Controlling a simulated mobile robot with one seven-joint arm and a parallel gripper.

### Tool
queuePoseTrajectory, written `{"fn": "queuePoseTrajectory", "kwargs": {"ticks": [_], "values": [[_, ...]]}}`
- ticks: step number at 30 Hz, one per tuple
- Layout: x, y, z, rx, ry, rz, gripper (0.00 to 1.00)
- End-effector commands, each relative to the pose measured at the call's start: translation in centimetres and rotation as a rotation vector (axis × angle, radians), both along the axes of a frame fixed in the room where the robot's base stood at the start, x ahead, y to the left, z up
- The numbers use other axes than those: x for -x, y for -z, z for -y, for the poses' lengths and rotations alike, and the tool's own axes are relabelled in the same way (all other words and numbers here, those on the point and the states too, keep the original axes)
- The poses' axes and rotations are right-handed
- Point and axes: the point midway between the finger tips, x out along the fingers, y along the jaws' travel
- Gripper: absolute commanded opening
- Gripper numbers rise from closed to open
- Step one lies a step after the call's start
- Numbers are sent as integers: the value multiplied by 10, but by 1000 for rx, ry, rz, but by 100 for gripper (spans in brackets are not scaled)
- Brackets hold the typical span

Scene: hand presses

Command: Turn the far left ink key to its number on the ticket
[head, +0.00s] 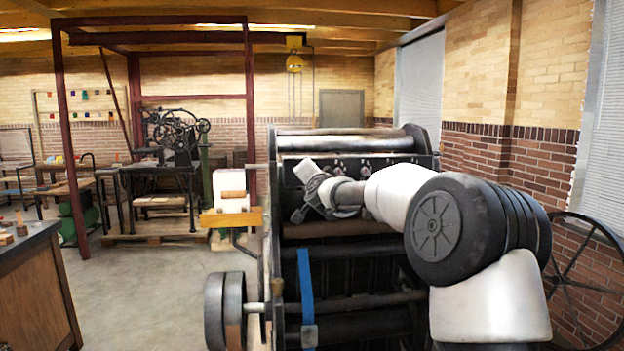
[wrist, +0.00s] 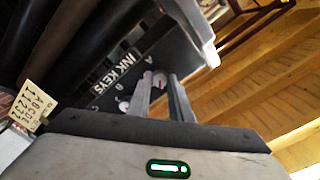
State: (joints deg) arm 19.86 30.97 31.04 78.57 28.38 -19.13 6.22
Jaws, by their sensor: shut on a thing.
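The ink key panel (wrist: 98,62) is dark and lettered "INK KEYS" in the wrist view, where it appears slanted. My gripper (wrist: 160,76) has a finger on each side of a small round key (wrist: 159,82) beside the letter A, and is shut on it. The key's face has a red mark; its exact setting is too small to read. Another pale key (wrist: 124,104) sits beside the left finger. A cream ticket (wrist: 34,107) at the left edge carries a row of letters above a row of numbers, tilted and hard to read surely. In the head view my gripper reaches the press's panel (head: 425,160).
The large press has a roller (head: 345,141) on top and a blue strap (head: 306,285) at its front. A spoked handwheel (head: 585,265) stands at right, a wooden bench (head: 35,290) at left. The floor (head: 150,290) between bench and press is clear.

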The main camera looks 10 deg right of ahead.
Motion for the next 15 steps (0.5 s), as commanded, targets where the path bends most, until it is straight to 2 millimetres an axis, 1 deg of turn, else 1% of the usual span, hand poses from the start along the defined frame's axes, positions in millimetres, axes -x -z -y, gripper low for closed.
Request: {"fn": "queuePoseTrajectory", "kwargs": {"ticks": [11,12,14,15], "values": [[0,0,-1,-5,-1,-1,0],[0,0,-1,-5,-1,-1,21],[0,0,-1,-5,-1,-1,31],[0,0,0,-5,-1,-1,38]]}}
